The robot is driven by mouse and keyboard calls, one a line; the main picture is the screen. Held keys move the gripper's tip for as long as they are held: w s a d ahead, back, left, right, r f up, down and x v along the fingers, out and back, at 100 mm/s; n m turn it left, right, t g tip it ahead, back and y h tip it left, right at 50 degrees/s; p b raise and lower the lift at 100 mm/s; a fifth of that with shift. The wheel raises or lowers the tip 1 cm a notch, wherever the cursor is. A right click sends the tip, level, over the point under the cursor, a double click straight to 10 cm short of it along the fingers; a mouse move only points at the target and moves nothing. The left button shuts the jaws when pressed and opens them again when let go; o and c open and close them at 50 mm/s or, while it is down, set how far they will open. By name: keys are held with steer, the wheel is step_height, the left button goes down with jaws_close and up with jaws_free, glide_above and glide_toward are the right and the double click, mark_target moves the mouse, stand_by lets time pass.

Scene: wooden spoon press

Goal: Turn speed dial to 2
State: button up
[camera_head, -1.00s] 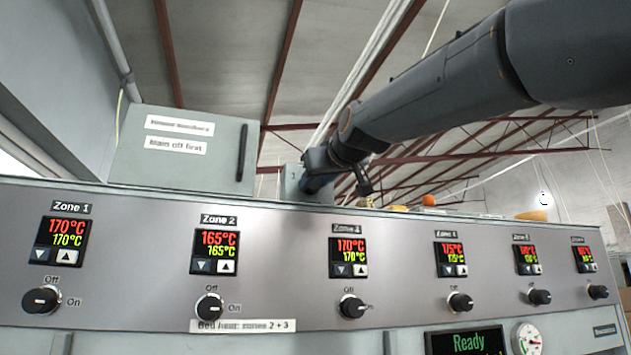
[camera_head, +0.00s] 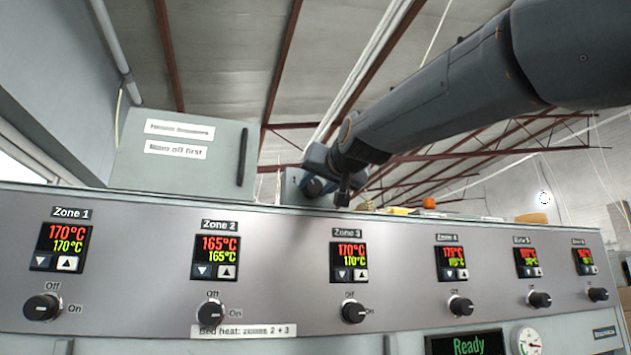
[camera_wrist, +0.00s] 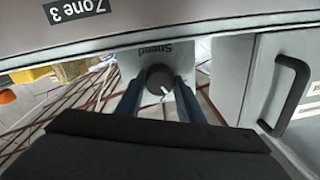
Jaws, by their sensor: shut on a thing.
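The speed dial (camera_wrist: 159,78) is a round dark knob with a white mark, on a pale grey box (camera_wrist: 202,58) labelled "Speed", which appears upside down in the wrist view. My gripper (camera_wrist: 158,84) has its two blue-grey fingers on either side of the knob and is shut on it. In the head view the box (camera_head: 289,187) stands behind the top edge of the panel, with a "1" visible on its face. My gripper (camera_head: 318,186) is at its front there, and my wrist hides part of it. The number at the dial's mark cannot be read.
A grey panel (camera_head: 130,245) with several zone displays and Off/On knobs runs below the box. A grey cabinet (camera_head: 185,150) with a dark handle (camera_head: 242,155) stands close to the left of the box. An orange object (camera_head: 429,202) lies to the right.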

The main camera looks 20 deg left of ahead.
steer(key=m+p, duration=0.3)
steer(key=m, duration=0.1)
steer(key=shift+r, duration=0.1)
steer(key=shift+m+p, duration=0.6)
steer(key=shift+m, duration=0.4)
steer(key=o, duration=1)
steer(key=shift+o, duration=0.2)
steer(key=shift+s, duration=0.1)
steer(key=b+v, duration=0.1)
steer(key=v, duration=0.6)
steer(key=shift+s+d+f, duration=0.2)
steer(key=shift+s+f, duration=0.05)
steer(key=shift+s, duration=0.05)
